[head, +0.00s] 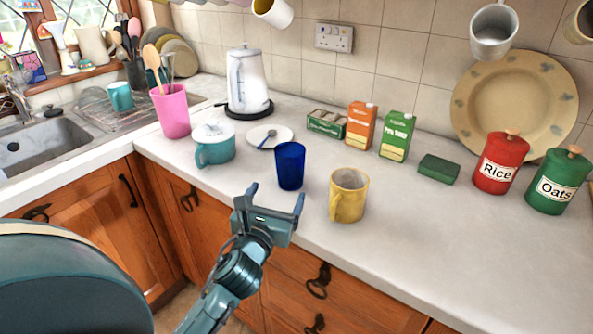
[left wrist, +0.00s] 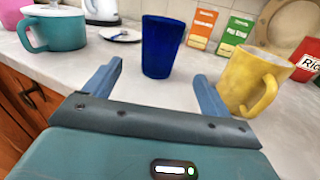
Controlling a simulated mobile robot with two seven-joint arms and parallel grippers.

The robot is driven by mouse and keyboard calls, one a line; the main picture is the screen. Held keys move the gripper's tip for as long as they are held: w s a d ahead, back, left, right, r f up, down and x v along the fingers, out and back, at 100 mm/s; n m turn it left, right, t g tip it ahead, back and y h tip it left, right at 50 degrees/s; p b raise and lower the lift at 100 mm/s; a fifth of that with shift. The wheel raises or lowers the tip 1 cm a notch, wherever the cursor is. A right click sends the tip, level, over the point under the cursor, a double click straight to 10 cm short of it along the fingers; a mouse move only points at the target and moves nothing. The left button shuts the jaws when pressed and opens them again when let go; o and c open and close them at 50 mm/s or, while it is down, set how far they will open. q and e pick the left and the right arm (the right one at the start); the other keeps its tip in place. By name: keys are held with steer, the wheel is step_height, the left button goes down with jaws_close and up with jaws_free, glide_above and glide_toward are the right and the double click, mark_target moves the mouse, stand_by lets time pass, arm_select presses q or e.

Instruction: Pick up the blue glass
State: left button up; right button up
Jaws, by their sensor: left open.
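The blue glass (head: 290,166) stands upright on the white counter near its front edge, between a teal lidded pot and a yellow mug. My left gripper (head: 275,194) is open and empty, just in front of the glass, with its fingers pointing toward it. In the left wrist view the blue glass (left wrist: 160,46) stands beyond the fingertips, roughly midway between the two fingers (left wrist: 157,72) and apart from them. My right gripper is not in view.
The yellow mug (head: 348,195) stands close to the right of the glass. The teal pot (head: 214,146) stands to the left, and a small plate (head: 270,137) with a spoon lies behind. Cartons (head: 397,136) and canisters (head: 497,162) stand further right. The front right counter is clear.

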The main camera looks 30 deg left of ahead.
mark_target(287, 175)
arm_select(q)
steer(key=x, duration=1.1)
steer(key=shift+w+a+f, duration=0.1)
steer(key=shift+w+f, duration=0.05)
steer(key=shift+w, duration=0.1)
steer(key=shift+c, duration=0.5)
steer(key=c, duration=1.1)
steer(key=shift+r+p, duration=0.2)
steer(key=shift+p, duration=0.1)
